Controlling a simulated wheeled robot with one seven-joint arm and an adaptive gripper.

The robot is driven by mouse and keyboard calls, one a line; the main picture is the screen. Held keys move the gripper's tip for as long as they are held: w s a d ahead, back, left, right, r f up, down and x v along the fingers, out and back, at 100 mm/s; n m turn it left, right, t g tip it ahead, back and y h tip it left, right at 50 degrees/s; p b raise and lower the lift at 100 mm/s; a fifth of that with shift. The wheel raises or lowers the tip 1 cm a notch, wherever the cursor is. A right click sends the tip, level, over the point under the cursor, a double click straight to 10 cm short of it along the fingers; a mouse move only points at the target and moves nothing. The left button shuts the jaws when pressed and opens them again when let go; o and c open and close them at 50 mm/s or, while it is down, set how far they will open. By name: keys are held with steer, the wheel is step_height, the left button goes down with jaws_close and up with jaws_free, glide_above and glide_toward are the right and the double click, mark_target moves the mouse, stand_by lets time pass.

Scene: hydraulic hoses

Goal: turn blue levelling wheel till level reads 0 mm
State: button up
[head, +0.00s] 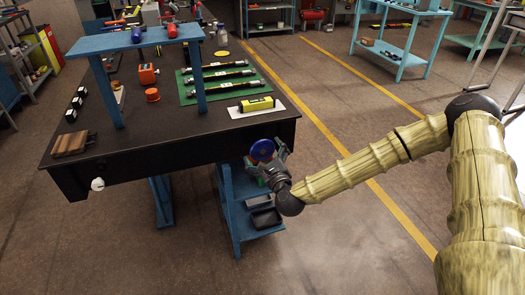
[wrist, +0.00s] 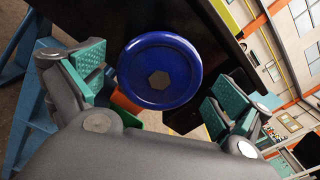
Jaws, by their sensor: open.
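The blue levelling wheel (head: 262,150) is mounted at the front right corner of the black bench in the head view. In the wrist view the wheel (wrist: 160,72) faces me, with a hexagonal hub at its middle. My gripper (head: 268,162) is close in front of the wheel. In the wrist view my gripper (wrist: 158,90) is open, with one teal-padded finger on each side of the wheel and gaps between pads and rim. A yellow level (head: 257,104) lies on a white sheet on the bench top; its reading is too small to make out.
The black bench (head: 190,150) carries black hoses (head: 220,76) on a green mat and a blue raised shelf (head: 120,40). A white knob (head: 97,184) is on its front left. A blue lower shelf (head: 240,225) with trays is beneath. The floor to the right is open.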

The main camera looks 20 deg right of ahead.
steer(key=shift+w, duration=0.6)
steer(key=c, duration=0.9)
